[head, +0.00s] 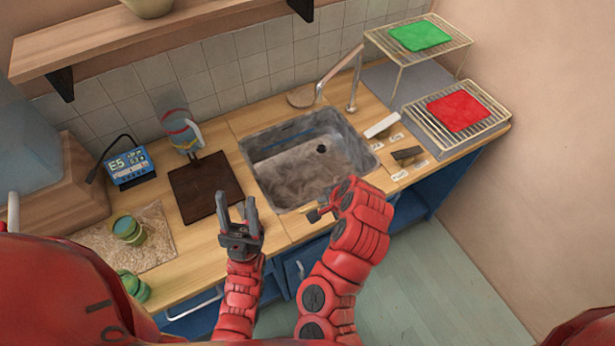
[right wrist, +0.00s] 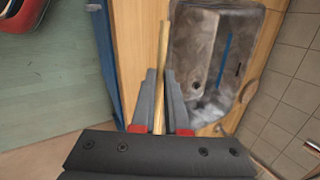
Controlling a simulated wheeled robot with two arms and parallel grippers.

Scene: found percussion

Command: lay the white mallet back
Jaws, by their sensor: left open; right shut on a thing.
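My right gripper (head: 318,213) is over the counter's front edge, at the near side of the sink. In the right wrist view it is shut on a pale wooden stick (right wrist: 163,50), which extends beyond the fingertips. No white head shows on this stick, so I cannot tell whether it is the white mallet. A white bar (head: 382,125) lies on the counter right of the sink, with a dark block (head: 407,154) nearer to me. My left gripper (head: 237,212) is open and empty, near the front edge of the dark board (head: 188,205).
The sink (head: 272,150) lies between the dark board and the white bar. Small label cards (head: 398,176) lie on the right counter. Wire racks (head: 415,127) hold red and green cloths. Green cups (head: 128,230) and a blue display (head: 130,166) are at left.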

